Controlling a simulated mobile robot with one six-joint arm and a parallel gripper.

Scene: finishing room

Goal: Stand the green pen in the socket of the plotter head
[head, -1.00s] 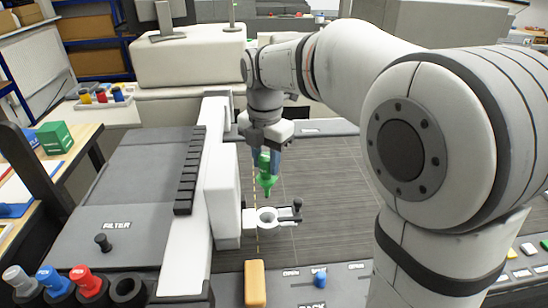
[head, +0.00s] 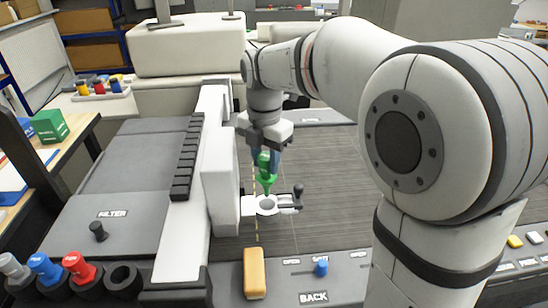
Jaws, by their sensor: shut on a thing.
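The green pen (head: 265,178) is upright with its narrow tip down. My gripper (head: 265,156) is shut on its upper part, so that part is mostly hidden between the fingers. The plotter head's socket (head: 267,204) is a white ring on a pale bracket with a dark-knobbed lever (head: 298,196) at its right. In the head view the pen's tip overlaps the far rim of the ring. I cannot tell from this one view whether the tip is above the ring, touching it or just inside.
A rack at the lower left holds red (head: 75,266), blue (head: 45,270) and grey-white (head: 12,268) pens, plus an empty dark holder (head: 122,278). A yellow-orange block (head: 254,272) lies on the front panel near a blue knob (head: 321,268). The grey bed (head: 335,205) right of the socket is clear.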

